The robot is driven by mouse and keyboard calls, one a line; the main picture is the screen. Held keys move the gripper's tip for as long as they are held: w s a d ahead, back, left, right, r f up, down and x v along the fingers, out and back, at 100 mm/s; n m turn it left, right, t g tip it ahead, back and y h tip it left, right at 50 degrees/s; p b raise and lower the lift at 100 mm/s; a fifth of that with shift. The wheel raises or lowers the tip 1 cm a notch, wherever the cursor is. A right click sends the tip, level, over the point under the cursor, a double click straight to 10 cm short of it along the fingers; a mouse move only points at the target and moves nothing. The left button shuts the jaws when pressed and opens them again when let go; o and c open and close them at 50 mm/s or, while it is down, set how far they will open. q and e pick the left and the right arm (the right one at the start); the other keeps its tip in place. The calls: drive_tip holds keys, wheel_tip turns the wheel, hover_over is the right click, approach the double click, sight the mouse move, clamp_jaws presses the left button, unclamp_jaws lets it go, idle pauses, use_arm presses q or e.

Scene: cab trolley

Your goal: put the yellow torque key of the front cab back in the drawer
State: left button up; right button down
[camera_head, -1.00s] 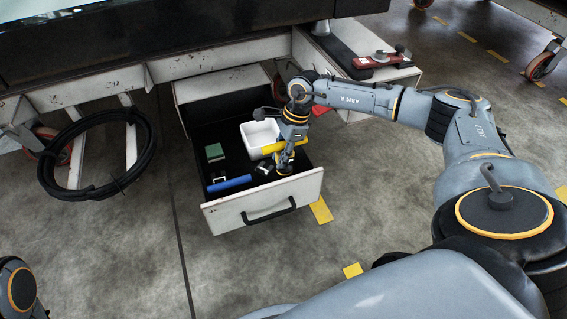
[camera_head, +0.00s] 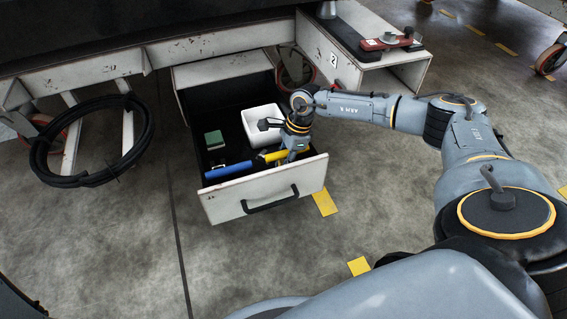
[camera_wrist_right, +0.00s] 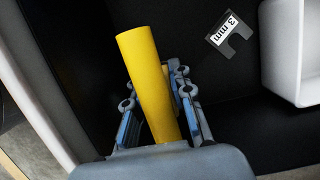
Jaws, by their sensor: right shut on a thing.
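The yellow torque key (camera_head: 276,156) is a plain yellow cylinder held low inside the open drawer (camera_head: 228,204), close behind its front panel. My right gripper (camera_head: 288,153) is shut on it. In the right wrist view the yellow key (camera_wrist_right: 142,62) stands up between the fingers of the right gripper (camera_wrist_right: 157,90), over the dark drawer floor. I cannot tell whether the key touches the floor. My left gripper is out of view.
A blue cylinder (camera_head: 228,171) lies left of the yellow key in the drawer. A green block (camera_head: 214,140) and a white bin (camera_head: 260,118) are farther back. A grey "3 mm" gauge (camera_wrist_right: 231,36) lies on the floor. A red tool (camera_head: 385,42) rests on the shelf.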

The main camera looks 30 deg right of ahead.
drive_tip(key=c, duration=1.2)
unclamp_jaws()
drive_tip(key=shift+f, duration=0.1)
drive_tip(key=shift+o, duration=0.2)
